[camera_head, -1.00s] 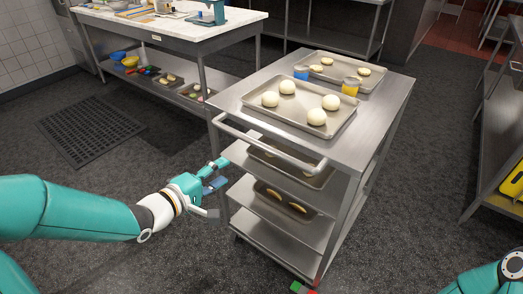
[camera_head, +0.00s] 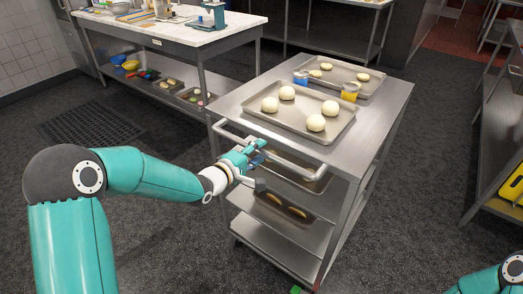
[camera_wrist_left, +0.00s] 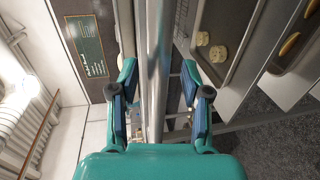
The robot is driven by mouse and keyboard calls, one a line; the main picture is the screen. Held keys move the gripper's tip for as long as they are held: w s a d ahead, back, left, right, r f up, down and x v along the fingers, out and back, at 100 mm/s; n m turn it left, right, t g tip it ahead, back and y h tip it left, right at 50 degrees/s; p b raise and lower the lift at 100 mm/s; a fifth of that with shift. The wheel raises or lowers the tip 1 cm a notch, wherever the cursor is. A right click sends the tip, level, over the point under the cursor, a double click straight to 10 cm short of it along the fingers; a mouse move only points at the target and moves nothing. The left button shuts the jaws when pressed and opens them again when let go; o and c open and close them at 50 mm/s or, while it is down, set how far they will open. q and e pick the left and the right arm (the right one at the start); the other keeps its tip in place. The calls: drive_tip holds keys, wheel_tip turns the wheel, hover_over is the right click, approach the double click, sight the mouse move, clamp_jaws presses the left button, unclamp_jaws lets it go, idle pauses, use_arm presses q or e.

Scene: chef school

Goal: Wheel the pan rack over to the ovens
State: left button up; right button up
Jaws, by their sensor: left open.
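The pan rack (camera_head: 378,108) is a steel cart with a flat top, lower shelves and a push handle (camera_head: 226,130) on its near left side. On top are a tray of pale dough balls (camera_head: 285,122) and a second tray (camera_head: 367,84) behind it. My left gripper (camera_head: 256,160) is at the handle. In the left wrist view the handle bar (camera_wrist_left: 156,50) runs between the parted fingers of the left gripper (camera_wrist_left: 158,85), with no clear grip on it. Part of my right arm shows at the bottom right; its gripper is out of frame. I cannot make out any ovens.
Two small cups, one blue (camera_head: 300,77) and one yellow (camera_head: 350,91), stand on the rack top. A marble-topped table (camera_head: 176,32) is behind left, a steel table (camera_head: 499,140) at right.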

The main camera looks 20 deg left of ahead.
use_arm(q)
drive_tip(key=shift+w+d+f, duration=0.15)
drive_tip(key=shift+w+d, duration=0.05)
drive_tip(key=shift+w, duration=0.35)
clamp_jaws()
